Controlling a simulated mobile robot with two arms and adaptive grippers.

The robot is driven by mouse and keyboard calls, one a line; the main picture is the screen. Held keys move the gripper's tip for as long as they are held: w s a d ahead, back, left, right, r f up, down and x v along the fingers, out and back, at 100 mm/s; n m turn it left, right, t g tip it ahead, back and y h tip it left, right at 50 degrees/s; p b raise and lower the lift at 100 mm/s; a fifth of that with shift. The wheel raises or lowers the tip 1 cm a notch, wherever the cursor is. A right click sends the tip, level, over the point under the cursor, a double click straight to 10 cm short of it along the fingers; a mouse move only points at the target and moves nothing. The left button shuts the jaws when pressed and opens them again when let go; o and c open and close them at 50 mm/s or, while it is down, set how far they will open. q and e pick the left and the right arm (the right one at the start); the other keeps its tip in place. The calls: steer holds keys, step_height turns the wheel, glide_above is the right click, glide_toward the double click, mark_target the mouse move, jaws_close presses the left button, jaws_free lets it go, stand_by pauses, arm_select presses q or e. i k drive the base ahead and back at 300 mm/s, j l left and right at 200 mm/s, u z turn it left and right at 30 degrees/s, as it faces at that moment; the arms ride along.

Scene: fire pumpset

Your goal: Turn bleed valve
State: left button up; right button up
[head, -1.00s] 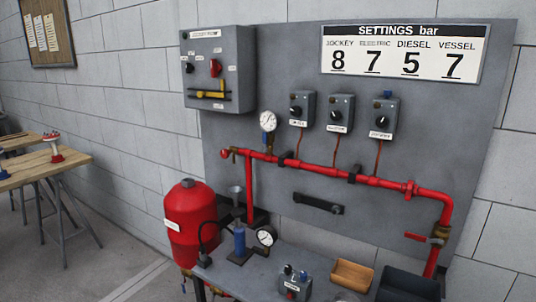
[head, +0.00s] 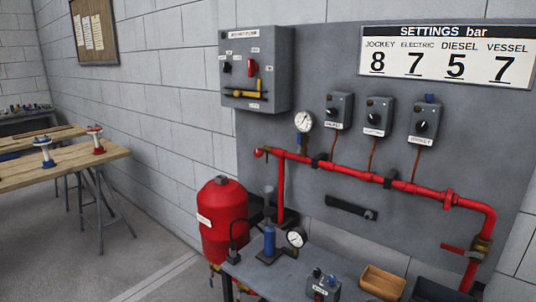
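A red pipe (head: 345,172) runs across the grey panel and bends down at the right. A small brass fitting with a red end (head: 261,153) sits at the pipe's left end. A brass valve (head: 482,247) with a red lever (head: 455,248) sits on the downward leg at the right, the lever pointing left. I cannot tell which of these is the bleed valve. A round gauge (head: 304,121) stands above the pipe's left part. Neither of my grippers shows in the head view.
A red vessel (head: 222,222) stands below the panel at left. A bench (head: 268,284) holds a blue hand pump (head: 269,240), a gauge (head: 296,237), a small grey box (head: 322,288) and a wooden tray (head: 383,282). Wooden tables (head: 60,171) stand at far left. Floor between is clear.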

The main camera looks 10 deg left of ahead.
mark_target(259, 152)
steer(key=i+j, duration=0.15)
steer(key=j, duration=0.3)
steer(key=i+j+z, duration=0.15)
steer(key=j, duration=0.3)
steer(key=i+j, duration=0.1)
steer(key=j, duration=0.35)
steer(key=i+j+z, duration=0.1)
steer(key=j, duration=0.35)
